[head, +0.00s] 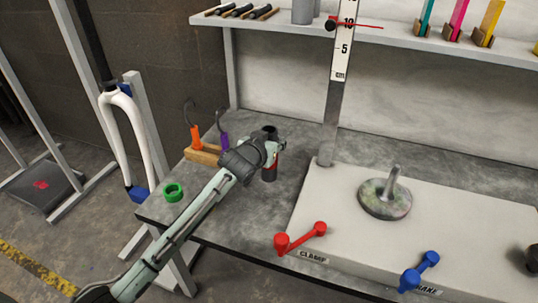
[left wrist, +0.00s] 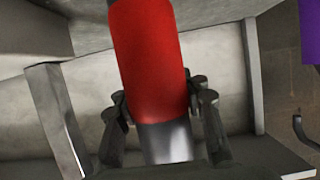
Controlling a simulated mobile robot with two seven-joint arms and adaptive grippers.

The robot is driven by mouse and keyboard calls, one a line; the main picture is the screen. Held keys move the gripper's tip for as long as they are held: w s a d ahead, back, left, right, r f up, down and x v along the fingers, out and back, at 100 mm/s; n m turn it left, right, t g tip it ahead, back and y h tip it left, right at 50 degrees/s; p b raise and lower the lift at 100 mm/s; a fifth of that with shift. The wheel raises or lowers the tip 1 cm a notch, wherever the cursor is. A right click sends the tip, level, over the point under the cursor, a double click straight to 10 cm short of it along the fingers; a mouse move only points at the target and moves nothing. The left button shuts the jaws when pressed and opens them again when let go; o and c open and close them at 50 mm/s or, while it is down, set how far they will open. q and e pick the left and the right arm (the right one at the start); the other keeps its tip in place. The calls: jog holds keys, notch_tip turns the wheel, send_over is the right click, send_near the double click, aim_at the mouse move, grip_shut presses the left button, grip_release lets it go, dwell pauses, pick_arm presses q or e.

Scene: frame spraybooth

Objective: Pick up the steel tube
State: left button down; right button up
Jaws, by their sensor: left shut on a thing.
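In the left wrist view the tube (left wrist: 149,60) shows a wide red band and a bare shiny steel end, tilted slightly in the picture. The fingers of my left gripper (left wrist: 160,125) lie on both sides of it and are shut on it. Whether its lower end touches the bench cannot be told. My right gripper is not in view.
A wooden block (head: 203,155) with orange and purple handled hooks stands behind my left arm. A green ring (head: 173,192) lies near the bench's left edge. Right are a white fixture (head: 440,225) with red (head: 301,238) and blue (head: 419,271) levers, and a scale post (head: 333,115).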

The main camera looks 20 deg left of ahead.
pick_arm(q)
notch_tip(320, 180, up, 10)
jog(key=p, duration=0.1)
jog(key=shift+r, duration=0.15)
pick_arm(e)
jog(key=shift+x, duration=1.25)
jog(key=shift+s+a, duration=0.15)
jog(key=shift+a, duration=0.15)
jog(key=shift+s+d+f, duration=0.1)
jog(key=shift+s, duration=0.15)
